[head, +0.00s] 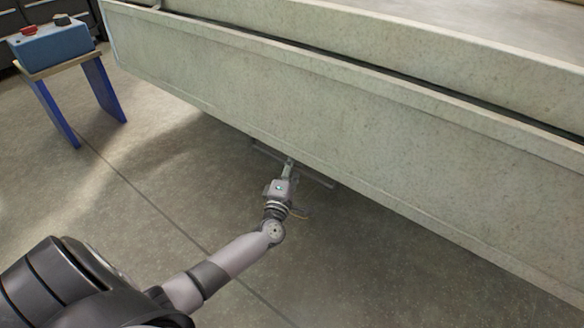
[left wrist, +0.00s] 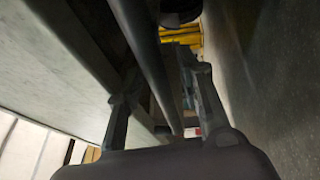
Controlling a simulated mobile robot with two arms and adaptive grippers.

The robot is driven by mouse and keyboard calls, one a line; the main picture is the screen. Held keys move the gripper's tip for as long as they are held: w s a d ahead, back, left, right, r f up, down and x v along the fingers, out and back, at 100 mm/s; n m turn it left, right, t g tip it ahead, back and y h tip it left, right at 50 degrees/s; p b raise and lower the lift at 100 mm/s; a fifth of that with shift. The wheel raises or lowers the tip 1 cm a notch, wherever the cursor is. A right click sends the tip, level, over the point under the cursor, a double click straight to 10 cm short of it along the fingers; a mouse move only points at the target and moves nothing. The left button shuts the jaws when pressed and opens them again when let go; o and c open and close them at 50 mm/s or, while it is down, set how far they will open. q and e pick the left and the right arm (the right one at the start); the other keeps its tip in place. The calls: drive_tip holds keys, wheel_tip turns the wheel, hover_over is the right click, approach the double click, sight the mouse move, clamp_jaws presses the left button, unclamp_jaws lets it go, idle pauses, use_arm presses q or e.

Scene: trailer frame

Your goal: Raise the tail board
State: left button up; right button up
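The tail board (head: 300,110) is a long, pale grey-green panel running diagonally across the head view, its broad face toward me. A thin bar (head: 318,179) shows beneath its lower edge. My left gripper (head: 289,168) is at this bar, just under the lower edge; its fingertips are small and partly hidden there. In the left wrist view its two fingers (left wrist: 160,85) stand apart, with a dark round bar (left wrist: 152,60) running between them. I see gaps beside the bar; contact is unclear. The board's pale surface (left wrist: 50,65) is at the left. My right gripper is not in view.
A blue control box (head: 52,47) with a red button stands on a small blue-legged table (head: 75,100) at the upper left. The trailer bed (head: 520,25) lies above and behind the board. The concrete floor (head: 130,200) in front is clear.

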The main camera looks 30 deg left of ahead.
use_arm(q)
drive_tip(key=shift+c, duration=0.2)
clamp_jaws()
idle(0.6)
